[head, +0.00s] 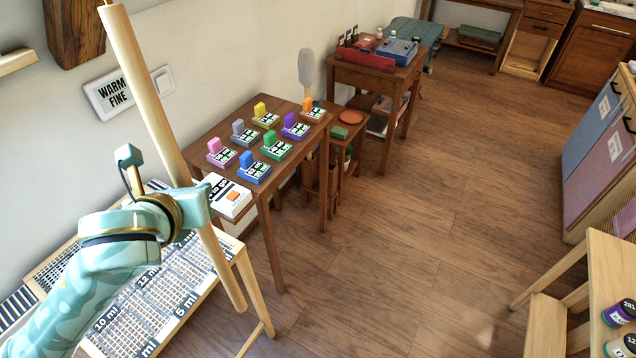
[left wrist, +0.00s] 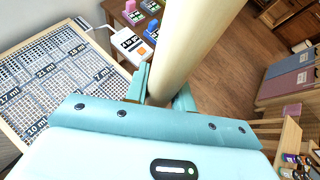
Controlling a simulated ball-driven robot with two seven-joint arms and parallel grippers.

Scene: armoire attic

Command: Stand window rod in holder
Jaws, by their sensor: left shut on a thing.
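The window rod (head: 151,98) is a long, pale wooden pole. It stands tilted in the head view, its top leaning left and its lower end near the wooden frame of the gridded rack. My left gripper (head: 203,205) is shut on the rod, well below its middle. In the left wrist view the rod (left wrist: 192,45) rises between the fingers of the left gripper (left wrist: 160,95). I cannot make out a rod holder for certain in either view. My right gripper is not in view.
A gridded rack with volume labels (head: 93,342) lies below my left arm. Coloured cabinets (head: 598,150) stand right. The middle floor (head: 420,220) is clear.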

